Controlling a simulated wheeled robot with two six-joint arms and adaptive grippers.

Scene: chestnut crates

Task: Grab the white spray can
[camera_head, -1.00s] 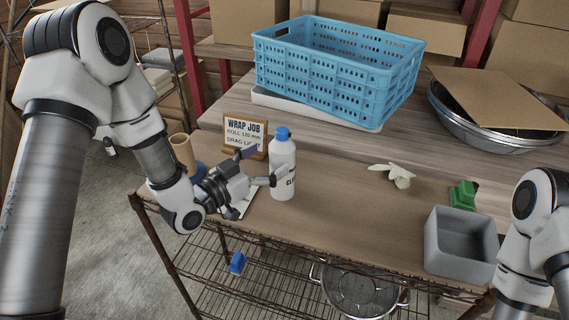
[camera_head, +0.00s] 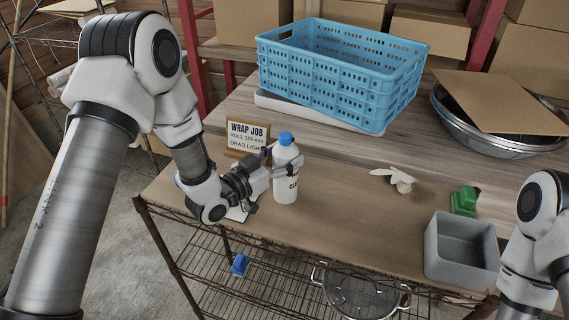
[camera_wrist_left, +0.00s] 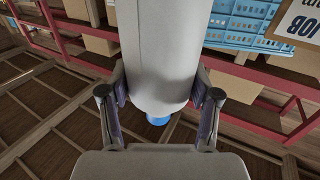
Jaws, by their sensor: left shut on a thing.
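The white spray can (camera_head: 285,186) with a blue cap stands upright near the front left of the wooden table. My left gripper (camera_head: 277,164) is shut on it, with its fingers on either side of the can's body. In the left wrist view the can (camera_wrist_left: 158,60) fills the space between the two fingers of the left gripper (camera_wrist_left: 160,98), and its blue cap shows below. My right arm comes in at the right edge of the head view, and its gripper is out of the picture.
A blue crate (camera_head: 335,85) is behind. Right of the can lie pale gloves (camera_head: 396,180), a green object (camera_head: 464,201) and a grey bin (camera_head: 458,266). A metal bowl (camera_head: 480,135) is far right.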

